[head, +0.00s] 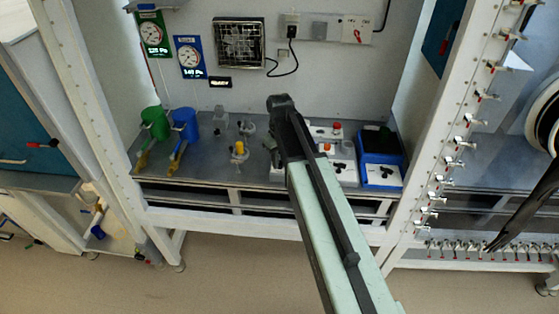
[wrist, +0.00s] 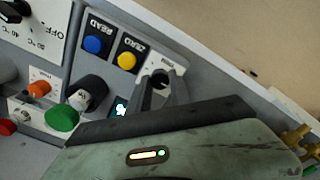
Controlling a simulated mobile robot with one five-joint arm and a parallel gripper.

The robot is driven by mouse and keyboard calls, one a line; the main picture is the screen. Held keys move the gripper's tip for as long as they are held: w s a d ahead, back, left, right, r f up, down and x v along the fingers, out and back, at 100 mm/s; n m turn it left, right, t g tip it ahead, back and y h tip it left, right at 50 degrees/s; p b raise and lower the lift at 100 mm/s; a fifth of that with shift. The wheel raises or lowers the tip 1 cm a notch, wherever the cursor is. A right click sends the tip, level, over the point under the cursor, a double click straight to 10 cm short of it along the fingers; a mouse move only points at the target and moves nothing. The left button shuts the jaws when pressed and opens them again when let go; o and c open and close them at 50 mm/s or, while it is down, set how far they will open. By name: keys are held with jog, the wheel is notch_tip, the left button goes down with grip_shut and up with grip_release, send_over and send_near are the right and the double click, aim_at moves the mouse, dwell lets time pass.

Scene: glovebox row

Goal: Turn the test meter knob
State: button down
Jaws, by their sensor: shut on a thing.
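In the wrist view a grey panel carries a small dark knob (wrist: 160,79) with a label above it. I take it to be the test meter knob. In the head view my arm hides the gripper and the knob.
Left of the knob in the wrist view are a black cylinder (wrist: 89,90), a green button (wrist: 62,117) and an orange knob (wrist: 38,88). In the head view a blue box (head: 379,174) stands right of my arm. Green (head: 155,122) and blue (head: 185,123) containers stand left.

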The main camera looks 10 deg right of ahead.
jog(key=shift+a+n, duration=0.1)
jog(key=shift+n, duration=0.2)
jog(key=c, duration=1.2)
grip_release()
jog(key=shift+o, duration=0.2)
jog(key=shift+r, duration=0.1)
notch_tip(320, 180, up, 8)
jog(key=p, duration=0.8)
jog(key=shift+f, duration=0.2)
